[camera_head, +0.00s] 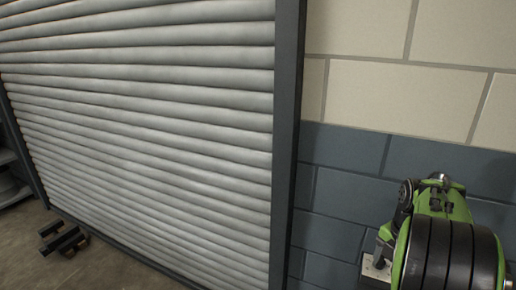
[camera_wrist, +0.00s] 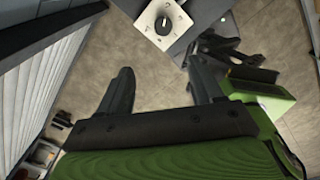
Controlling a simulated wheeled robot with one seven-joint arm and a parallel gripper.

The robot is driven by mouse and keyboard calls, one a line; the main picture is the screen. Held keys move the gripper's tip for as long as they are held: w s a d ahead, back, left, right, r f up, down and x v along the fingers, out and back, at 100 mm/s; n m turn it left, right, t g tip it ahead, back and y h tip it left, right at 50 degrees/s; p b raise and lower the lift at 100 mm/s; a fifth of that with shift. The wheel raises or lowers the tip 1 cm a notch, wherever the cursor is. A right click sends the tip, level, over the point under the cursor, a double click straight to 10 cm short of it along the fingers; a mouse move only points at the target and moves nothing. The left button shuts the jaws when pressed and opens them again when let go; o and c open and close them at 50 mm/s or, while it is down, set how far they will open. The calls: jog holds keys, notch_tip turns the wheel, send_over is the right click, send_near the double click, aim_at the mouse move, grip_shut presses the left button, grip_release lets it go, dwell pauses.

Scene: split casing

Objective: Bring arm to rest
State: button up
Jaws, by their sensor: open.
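My gripper (camera_wrist: 160,68) shows in the wrist view with its two dark fingers spread apart and nothing between them. Its green and black body fills the bottom of that view. Beyond the fingertips is a pale square plate with a black round knob (camera_wrist: 163,25), apart from the fingers. In the head view my green and black arm is at the lower right, in front of the wall; the fingers cannot be made out there. No loose casing part shows in either view.
A grey slatted shutter (camera_head: 150,130) with a dark frame fills the left of the head view. A cream and blue-grey block wall (camera_head: 400,95) stands right of it. A dark object (camera_head: 62,241) lies on the floor at lower left. Bare floor shows in the wrist view.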

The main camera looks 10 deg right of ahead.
jog(key=s+a+r+m+t, duration=0.2)
jog(key=s+a+r+m, duration=0.15)
jog(key=a+m, duration=0.35)
jog(key=s+a+r+m+t, duration=0.1)
jog(key=s+a+r+m, duration=0.25)
jog(key=a, duration=0.55)
jog(key=s+a+f+m+t, duration=0.1)
jog(key=s+a+m+t, duration=0.1)
jog(key=s+a+m, duration=0.4)
jog(key=s+m, duration=0.3)
jog(key=m, duration=0.2)
jog(key=shift+a+f, duration=0.25)
jog(key=shift+a, duration=0.1)
